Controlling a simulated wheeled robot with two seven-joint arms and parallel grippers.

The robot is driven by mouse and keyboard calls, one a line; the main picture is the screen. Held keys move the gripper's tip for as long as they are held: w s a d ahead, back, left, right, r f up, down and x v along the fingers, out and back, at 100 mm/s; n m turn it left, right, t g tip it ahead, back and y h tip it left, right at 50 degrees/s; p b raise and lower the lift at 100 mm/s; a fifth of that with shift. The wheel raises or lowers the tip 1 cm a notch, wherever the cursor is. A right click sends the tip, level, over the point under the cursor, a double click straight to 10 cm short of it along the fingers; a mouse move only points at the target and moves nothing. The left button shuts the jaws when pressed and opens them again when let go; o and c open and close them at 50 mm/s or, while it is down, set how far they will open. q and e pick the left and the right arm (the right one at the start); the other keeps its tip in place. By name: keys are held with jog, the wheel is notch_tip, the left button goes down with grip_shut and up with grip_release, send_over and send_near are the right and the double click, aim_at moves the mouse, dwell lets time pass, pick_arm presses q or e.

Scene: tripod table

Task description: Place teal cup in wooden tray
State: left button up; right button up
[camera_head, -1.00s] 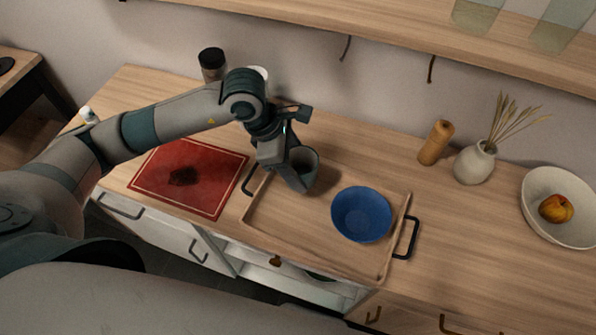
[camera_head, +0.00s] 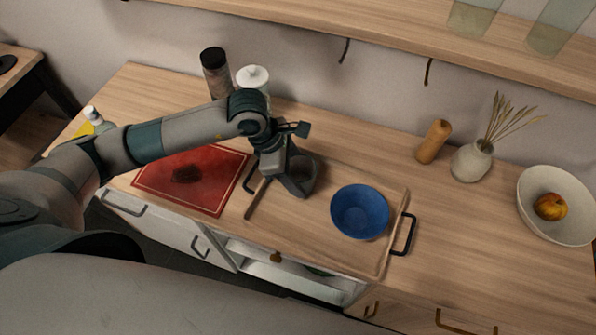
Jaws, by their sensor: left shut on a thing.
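The wooden tray (camera_head: 312,240) with black handles lies on the counter in the middle of the view. A dark greyish-teal cup (camera_head: 308,168) is at the tray's back left part, partly hidden by my left gripper. My left gripper (camera_head: 298,188) points down and is shut on the cup. I cannot tell whether the cup's base touches the tray floor. A blue bowl (camera_head: 360,212) sits in the right part of the tray, apart from the cup. My right gripper is not in view.
A red cutting board (camera_head: 222,190) lies left of the tray. A dark-capped jar (camera_head: 214,75) and a white lidded jar (camera_head: 253,77) stand behind my arm. A pepper mill (camera_head: 433,142), a vase (camera_head: 471,162) and a white bowl with fruit (camera_head: 535,222) stand at the right.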

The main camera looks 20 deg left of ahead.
pick_arm(q)
jog(key=shift+f, duration=0.1)
jog(key=o, duration=1.2)
jog(key=shift+r, duration=0.2)
jog(key=shift+a+r+b, duration=0.1)
jog(key=shift+r+b, duration=0.2)
jog(key=shift+b+v, duration=1.9)
jog(key=shift+v, duration=3.75)
jog(key=shift+a, duration=0.1)
